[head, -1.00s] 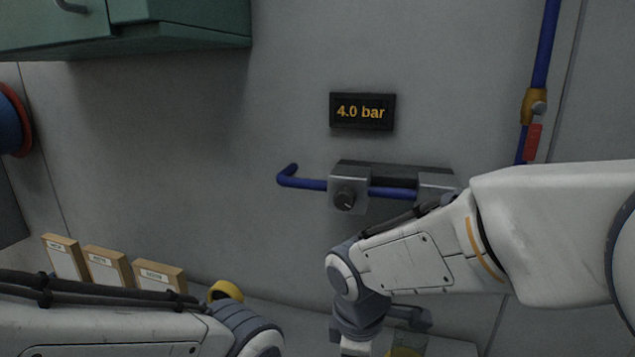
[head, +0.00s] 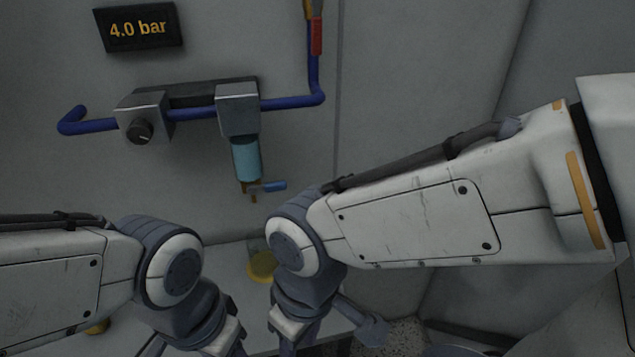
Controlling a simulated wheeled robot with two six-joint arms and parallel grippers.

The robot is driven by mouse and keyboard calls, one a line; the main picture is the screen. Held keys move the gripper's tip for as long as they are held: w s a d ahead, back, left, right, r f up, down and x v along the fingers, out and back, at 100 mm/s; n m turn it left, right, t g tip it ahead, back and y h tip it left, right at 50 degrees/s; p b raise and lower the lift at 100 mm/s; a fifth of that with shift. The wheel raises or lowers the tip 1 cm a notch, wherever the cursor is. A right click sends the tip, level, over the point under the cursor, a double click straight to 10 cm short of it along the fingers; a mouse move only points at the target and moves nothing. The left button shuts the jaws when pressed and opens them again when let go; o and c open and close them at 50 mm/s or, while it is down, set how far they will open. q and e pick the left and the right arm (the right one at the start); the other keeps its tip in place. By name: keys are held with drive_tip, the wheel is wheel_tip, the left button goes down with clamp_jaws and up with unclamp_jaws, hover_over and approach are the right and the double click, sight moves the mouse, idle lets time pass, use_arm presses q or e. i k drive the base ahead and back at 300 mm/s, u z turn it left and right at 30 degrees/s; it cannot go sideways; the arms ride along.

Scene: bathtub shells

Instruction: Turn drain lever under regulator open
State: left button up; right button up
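The regulator (head: 140,122) is a grey block with a black knob on the blue pipe, on the wall at the upper left. To its right, a second grey block (head: 237,105) carries a light-blue bowl (head: 246,158). Under the bowl a small blue drain lever (head: 270,186) points right, roughly level, from a brass stem. My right arm's wrist is below and to the right of the lever, apart from it as far as I can see. My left arm's wrist is at the lower left. Both grippers' fingertips are out of the frame or hidden.
A display (head: 138,28) above the regulator reads 4.0 bar. A clear container with a yellow base (head: 262,265) stands on the grey ledge, partly behind my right wrist. A red valve handle (head: 316,36) is on the vertical pipe. The wall right of the lever is clear.

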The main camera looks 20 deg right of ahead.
sight(252, 189)
drive_tip(key=z, duration=2.1)
drive_tip(key=k, duration=0.8)
drive_tip(key=u, duration=1.4)
drive_tip(key=i, duration=0.2)
drive_tip(key=u, duration=0.05)
